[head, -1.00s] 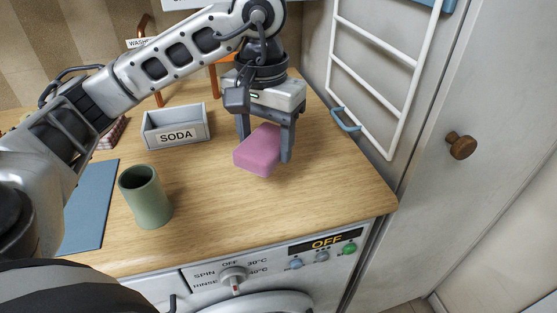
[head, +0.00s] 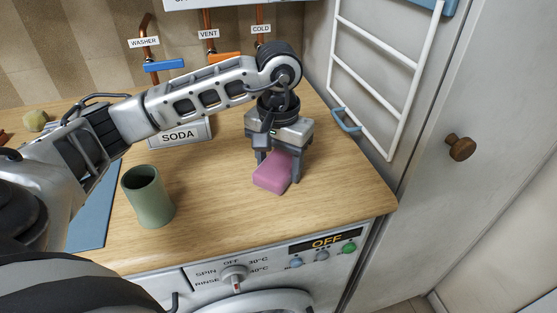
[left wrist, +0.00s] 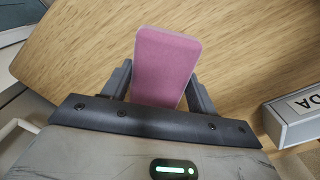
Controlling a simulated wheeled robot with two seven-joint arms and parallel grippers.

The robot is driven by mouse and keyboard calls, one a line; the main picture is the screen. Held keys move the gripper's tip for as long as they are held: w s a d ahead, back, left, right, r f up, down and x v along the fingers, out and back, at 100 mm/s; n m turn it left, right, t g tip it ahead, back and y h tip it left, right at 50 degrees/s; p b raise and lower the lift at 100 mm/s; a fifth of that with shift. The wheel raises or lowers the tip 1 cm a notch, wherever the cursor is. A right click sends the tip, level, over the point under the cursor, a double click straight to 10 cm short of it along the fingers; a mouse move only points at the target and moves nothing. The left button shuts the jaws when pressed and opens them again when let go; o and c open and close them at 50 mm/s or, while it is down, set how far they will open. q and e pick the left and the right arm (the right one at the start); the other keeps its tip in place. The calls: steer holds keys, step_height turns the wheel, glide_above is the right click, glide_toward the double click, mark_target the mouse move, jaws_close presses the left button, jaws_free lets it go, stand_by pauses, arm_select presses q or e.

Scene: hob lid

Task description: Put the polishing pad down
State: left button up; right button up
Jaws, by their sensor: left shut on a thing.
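The polishing pad is a pink-purple block (head: 271,177) at the right part of the wooden worktop in the head view. My left gripper (head: 277,172) points down and is shut on it, with a finger on each side. The pad is at or just above the wood; I cannot tell if it touches. In the left wrist view the pad (left wrist: 165,62) sticks out between the two fingers (left wrist: 160,90) over bare wood. My right gripper is not in view.
A green cup (head: 147,197) stands left of the pad, near a blue mat (head: 92,225). The grey SODA box (head: 181,136) is behind, partly hidden by my arm. A white rack (head: 378,75) hangs at right. Bare wood (head: 225,205) lies between cup and pad.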

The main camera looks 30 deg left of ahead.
mark_target(278, 164)
arm_select(q)
steer(key=shift+f, duration=0.3)
steer(key=o, duration=0.9)
steer(key=shift+r, duration=0.15)
step_height(278, 164, up, 12)
steer(key=shift+r+p, duration=0.2)
steer(key=shift+p, duration=0.1)
